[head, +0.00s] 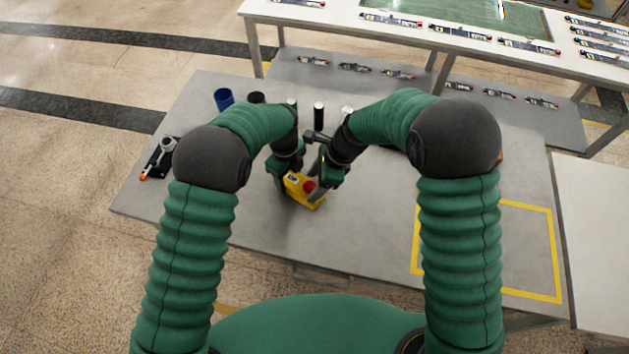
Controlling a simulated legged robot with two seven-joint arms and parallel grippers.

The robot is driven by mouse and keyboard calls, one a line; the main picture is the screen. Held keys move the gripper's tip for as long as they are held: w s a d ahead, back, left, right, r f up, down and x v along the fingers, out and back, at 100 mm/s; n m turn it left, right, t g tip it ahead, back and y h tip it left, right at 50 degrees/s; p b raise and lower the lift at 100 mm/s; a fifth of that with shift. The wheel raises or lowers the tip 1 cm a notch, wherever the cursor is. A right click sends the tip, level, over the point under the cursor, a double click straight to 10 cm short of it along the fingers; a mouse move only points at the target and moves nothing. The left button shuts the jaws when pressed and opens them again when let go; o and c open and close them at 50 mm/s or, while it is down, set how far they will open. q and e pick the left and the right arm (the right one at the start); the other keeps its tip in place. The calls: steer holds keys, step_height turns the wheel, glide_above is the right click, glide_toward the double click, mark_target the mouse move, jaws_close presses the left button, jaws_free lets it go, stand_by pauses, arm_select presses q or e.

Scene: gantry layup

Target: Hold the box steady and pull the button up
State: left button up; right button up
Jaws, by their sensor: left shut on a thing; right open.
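A small yellow box (297,194) with a red button (310,186) on top sits on the grey table, near its middle. My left gripper (287,185) is shut on the box at its left side. My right gripper (318,190) is open, with its fingers close around or beside the red button. At this size I cannot tell whether the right fingers touch the button. The grippers hide part of the box's back.
A blue cup (223,98) and several dark and white cylinders stand along the table's back edge. A tool on a black holder (160,158) lies at the left. A yellow taped square (556,250) marks the right side. The table front is clear.

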arm_select(q)
steer(key=o, duration=1.7)
arm_select(e)
steer(key=v, duration=1.1)
steer(key=shift+d+r, duration=0.15)
steer(key=shift+r, duration=0.25)
